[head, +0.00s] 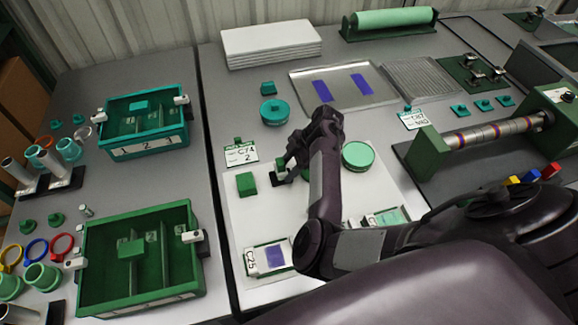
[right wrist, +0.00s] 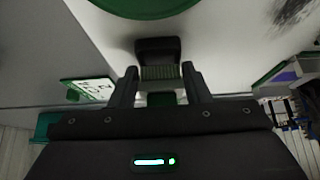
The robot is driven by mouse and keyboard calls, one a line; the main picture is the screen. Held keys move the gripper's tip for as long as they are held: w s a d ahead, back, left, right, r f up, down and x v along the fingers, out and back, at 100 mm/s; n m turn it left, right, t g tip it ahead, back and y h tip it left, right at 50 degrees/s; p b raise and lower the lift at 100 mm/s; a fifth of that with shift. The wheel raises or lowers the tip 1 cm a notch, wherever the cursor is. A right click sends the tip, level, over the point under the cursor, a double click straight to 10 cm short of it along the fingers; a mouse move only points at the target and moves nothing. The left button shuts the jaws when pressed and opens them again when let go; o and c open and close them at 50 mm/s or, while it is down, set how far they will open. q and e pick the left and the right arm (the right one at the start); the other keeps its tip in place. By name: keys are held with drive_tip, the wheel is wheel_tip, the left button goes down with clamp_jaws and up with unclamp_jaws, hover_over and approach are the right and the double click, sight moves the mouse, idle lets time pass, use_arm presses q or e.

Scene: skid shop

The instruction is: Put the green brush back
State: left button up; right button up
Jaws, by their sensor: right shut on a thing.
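My right gripper (head: 287,165) reaches over the white mat on the middle bench, by the card marked C74. It is shut on the green brush (head: 281,165), a small green piece with a dark part below it. In the right wrist view the fingers (right wrist: 158,84) close on both sides of the brush's ribbed green part (right wrist: 160,73), with its black part beyond. The fingers partly hide the brush, and I cannot tell whether it touches the mat. My left gripper is not in view.
A green block (head: 246,184) and a round green lid (head: 357,156) lie on either side of the gripper. The C74 card (head: 238,155) stands behind left. Teal (head: 147,151) and green (head: 84,261) divided boxes stand on the left bench. A roller (head: 490,134) stands right.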

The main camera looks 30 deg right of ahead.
drive_tip(key=shift+f, duration=0.4)
drive_tip(key=o, duration=0.8)
drive_tip(key=shift+o, duration=1.3)
drive_tip(key=shift+f, duration=0.1)
drive_tip(key=shift+r, duration=0.35)
drive_tip(key=v, duration=1.2)
drive_tip(key=shift+r, duration=0.35)
